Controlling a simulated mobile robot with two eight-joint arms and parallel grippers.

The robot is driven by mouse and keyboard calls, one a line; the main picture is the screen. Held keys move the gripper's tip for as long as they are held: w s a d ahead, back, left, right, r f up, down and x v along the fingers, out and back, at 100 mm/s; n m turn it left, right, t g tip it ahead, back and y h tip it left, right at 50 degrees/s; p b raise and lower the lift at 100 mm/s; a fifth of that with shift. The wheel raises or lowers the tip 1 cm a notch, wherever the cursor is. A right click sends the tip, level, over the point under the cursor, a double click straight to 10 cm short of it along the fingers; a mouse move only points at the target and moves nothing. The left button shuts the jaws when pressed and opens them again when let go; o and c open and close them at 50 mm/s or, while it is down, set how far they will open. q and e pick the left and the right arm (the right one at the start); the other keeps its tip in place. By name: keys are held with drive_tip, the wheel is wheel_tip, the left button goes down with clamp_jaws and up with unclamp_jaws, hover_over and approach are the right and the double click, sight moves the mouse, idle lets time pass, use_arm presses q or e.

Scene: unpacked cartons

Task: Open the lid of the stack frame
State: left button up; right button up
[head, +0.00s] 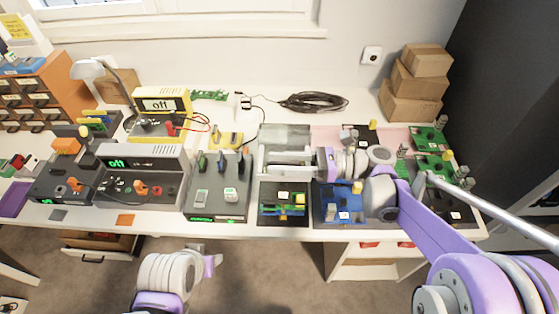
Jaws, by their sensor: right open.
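What looks like the stack frame is a unit with a grey, see-through panel (285,134) at its back and pale bars in front, in the middle of the bench. I cannot tell surely whether this panel is the lid or how far it is raised. My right gripper (309,162) is open at the right side of this unit, pointing left. It overlaps the pale bars, and I cannot tell whether it touches them. My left gripper (214,261) is low, in front of the bench and away from the unit; its jaw opening is unclear.
A black board with green and yellow parts (283,203) lies just in front. A blue unit (338,203) is beside it, partly behind my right arm. A grey module (218,187) stands to the left. Stacked cartons (415,80) and a coiled black cable (313,102) are behind.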

drive_tip(key=shift+a, duration=0.15)
clamp_jaws()
idle(1.4)
